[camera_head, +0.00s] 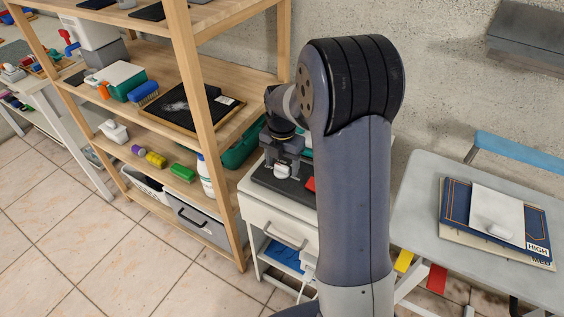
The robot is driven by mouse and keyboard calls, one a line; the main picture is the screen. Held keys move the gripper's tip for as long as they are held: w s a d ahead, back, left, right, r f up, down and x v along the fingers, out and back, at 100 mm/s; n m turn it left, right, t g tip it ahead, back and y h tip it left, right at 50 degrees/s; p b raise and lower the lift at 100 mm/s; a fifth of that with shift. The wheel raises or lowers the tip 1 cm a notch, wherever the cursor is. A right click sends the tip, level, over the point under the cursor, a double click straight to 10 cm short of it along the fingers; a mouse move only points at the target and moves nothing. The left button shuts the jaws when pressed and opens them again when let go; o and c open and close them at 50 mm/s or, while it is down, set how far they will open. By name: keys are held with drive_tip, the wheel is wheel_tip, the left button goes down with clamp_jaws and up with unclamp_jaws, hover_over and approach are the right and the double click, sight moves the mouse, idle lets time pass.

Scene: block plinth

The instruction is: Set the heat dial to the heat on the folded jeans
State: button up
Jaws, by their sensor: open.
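The folded jeans (455,205) are dark blue with orange stitching and lie on the grey ironing-board-like table at the right. A white tag on their right corner reads "HIGH"; below it, partly covered lettering seems to read "MED". A pale sheet with a small white object (493,231) covers part of them. My gripper (283,164) points down over a dark plate (262,179) on the white cabinet. It is open, its fingers around or just above a small white knob-like piece (282,171), which may be the heat dial. Its setting is too small to read.
A red block (310,184) lies on the plate's right, partly behind my arm. A wooden shelf (190,90) with bottles, brushes and a tray stands close on the left. A grey wall box (528,38) hangs at upper right. The tiled floor at lower left is clear.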

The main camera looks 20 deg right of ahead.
drive_tip(key=shift+c, duration=0.4)
drive_tip(key=c, duration=0.9)
